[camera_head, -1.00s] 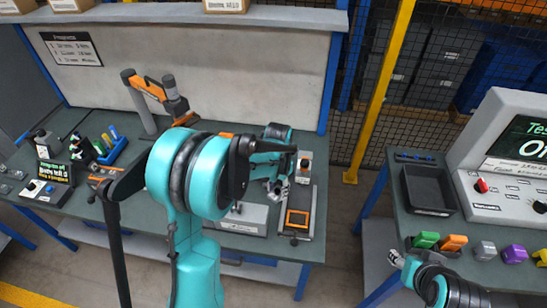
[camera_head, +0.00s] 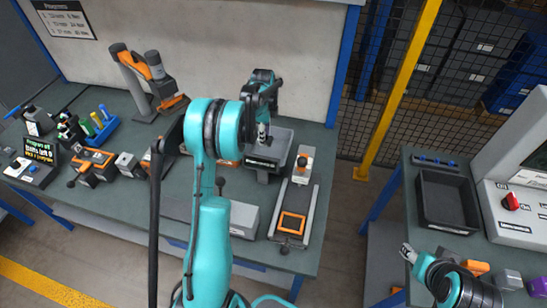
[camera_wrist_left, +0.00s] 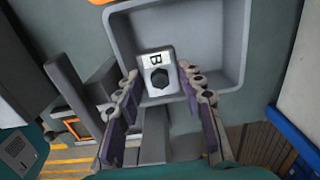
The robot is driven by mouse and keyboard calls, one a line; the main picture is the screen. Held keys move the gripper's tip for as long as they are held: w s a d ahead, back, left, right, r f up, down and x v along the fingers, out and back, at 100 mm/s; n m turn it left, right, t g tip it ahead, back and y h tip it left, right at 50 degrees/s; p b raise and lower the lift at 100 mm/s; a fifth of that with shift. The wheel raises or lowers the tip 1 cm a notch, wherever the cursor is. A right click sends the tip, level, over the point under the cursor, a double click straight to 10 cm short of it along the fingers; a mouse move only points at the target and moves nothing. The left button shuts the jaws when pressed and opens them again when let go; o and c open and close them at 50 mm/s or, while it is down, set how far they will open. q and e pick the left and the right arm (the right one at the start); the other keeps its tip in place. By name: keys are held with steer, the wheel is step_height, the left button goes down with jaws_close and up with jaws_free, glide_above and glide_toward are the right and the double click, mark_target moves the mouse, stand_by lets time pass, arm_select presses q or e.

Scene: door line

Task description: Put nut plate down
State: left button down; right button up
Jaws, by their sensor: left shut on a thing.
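The nut plate (camera_wrist_left: 156,72) is a small light-grey block with a white "B" label and a dark hexagonal nut. In the left wrist view it sits between the fingertips of my left gripper (camera_wrist_left: 160,80), which is shut on it. The plate shows against the inside of a grey square tray (camera_wrist_left: 232,45); I cannot tell whether it touches the tray floor. In the head view my left gripper (camera_head: 263,135) points down at this tray (camera_head: 284,145) on the green bench, and the plate is hard to make out. My right gripper (camera_head: 408,252) is by the right bench, its jaws too small to judge.
A fixture with an orange-framed screen (camera_head: 291,222) stands right of the tray, close to the bench edge. An orange and grey device (camera_head: 145,70) stands at the back left. A black bin (camera_head: 447,198) lies on the right bench.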

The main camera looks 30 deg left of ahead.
mark_target(266, 153)
arm_select(q)
steer(key=shift+w+f+b, duration=0.15)
steer(key=shift+w+f, duration=0.1)
steer(key=shift+f, duration=0.25)
steer(key=shift+w+f+b, duration=0.15)
steer(key=shift+w+f, duration=0.05)
steer(key=shift+f, duration=0.25)
step_height(266, 153, down, 10)
steer(key=shift+r+b, duration=0.2)
steer(key=shift+b, duration=1)
steer(key=shift+s+r, duration=0.1)
arm_select(e)
steer(key=f, duration=0.3)
steer(key=shift+w+f, duration=0.25)
steer(key=shift+w, duration=0.1)
arm_select(q)
steer(key=c, duration=1.4)
jaws_free()
steer(key=shift+f, duration=0.2)
steer(key=o, duration=0.4)
steer(key=shift+o, duration=0.2)
arm_select(e)
steer(key=shift+f, duration=0.15)
arm_select(q)
steer(key=shift+r, duration=0.15)
